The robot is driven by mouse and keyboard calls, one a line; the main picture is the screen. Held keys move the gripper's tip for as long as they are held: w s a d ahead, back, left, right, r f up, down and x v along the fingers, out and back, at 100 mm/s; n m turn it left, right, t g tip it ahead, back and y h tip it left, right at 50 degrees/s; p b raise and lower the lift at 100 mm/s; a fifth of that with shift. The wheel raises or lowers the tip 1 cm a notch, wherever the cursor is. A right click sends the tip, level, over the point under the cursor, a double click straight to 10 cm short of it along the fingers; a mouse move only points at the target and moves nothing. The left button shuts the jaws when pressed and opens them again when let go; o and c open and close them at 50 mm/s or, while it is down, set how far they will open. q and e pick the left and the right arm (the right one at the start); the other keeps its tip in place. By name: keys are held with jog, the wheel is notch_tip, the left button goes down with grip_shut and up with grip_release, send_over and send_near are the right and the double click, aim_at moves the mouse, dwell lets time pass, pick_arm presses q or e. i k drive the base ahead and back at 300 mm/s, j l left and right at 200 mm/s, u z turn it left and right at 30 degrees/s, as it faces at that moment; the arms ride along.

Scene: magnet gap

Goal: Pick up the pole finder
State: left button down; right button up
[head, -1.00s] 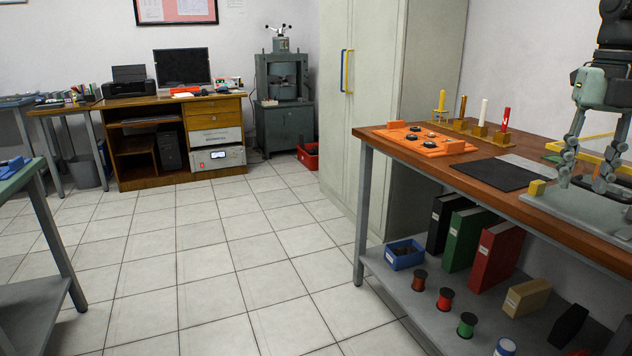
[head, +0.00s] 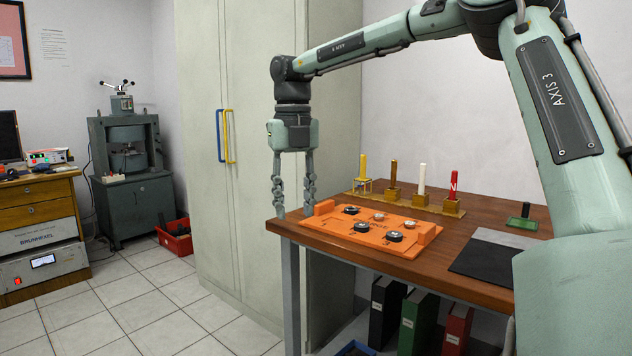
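A small dark upright piece on a green base (head: 522,222) stands further right. I cannot tell for sure which one is the pole finder. My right gripper (head: 294,212) points down at the table's left end, beside the orange board (head: 375,236). Its two fingers are apart with nothing between them. My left gripper is not in view.
The orange board carries several small round pieces and raised end blocks. A black mat (head: 484,263) and a grey plate lie right of it. A tall cabinet (head: 250,90) stands behind the table's left end.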

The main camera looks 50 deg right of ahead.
aim_at(362, 178)
jog(key=i, duration=1.7)
jog(key=i+z, duration=0.4)
jog(key=i+j+z, duration=0.15)
jog(key=i+z, duration=0.25)
jog(key=i+j+z, duration=0.2)
jog(key=i+z, duration=0.2)
jog(key=i+l+z, duration=0.35)
jog(key=i+z, duration=0.35)
jog(key=i+l+z, duration=0.1)
jog(key=z, duration=0.3)
jog(key=i, duration=0.1)
